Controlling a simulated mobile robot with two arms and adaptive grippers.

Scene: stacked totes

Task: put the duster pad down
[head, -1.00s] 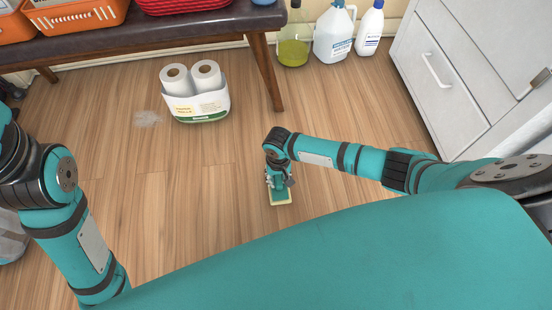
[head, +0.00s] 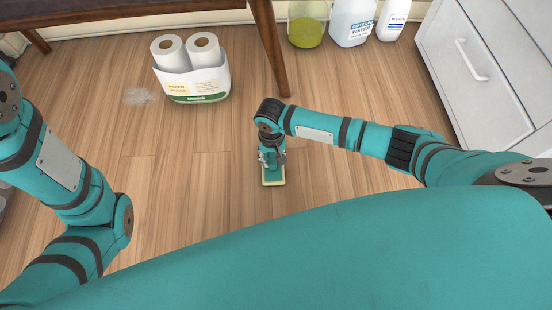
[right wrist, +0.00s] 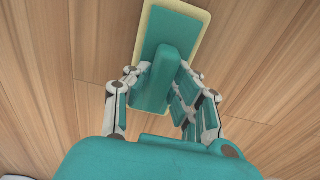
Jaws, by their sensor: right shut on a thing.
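The duster pad (head: 273,180) is a flat teal block with a pale yellow edge and a raised teal grip. In the head view it is low over or on the wood floor, below my right wrist; I cannot tell whether it touches. My right gripper (head: 271,158) is shut on its grip. In the right wrist view the pad (right wrist: 186,22) extends beyond the fingers, and my right gripper (right wrist: 158,92) has a finger on each side of the grip. My left arm shows at the left, but its gripper is out of view.
A pack of paper rolls (head: 192,80) stands on the floor, with a grey dust patch (head: 140,96) left of it. A wooden bench leg (head: 270,50), several bottles (head: 352,22) and a white cabinet (head: 478,80) bound the back and right. The floor around the pad is clear.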

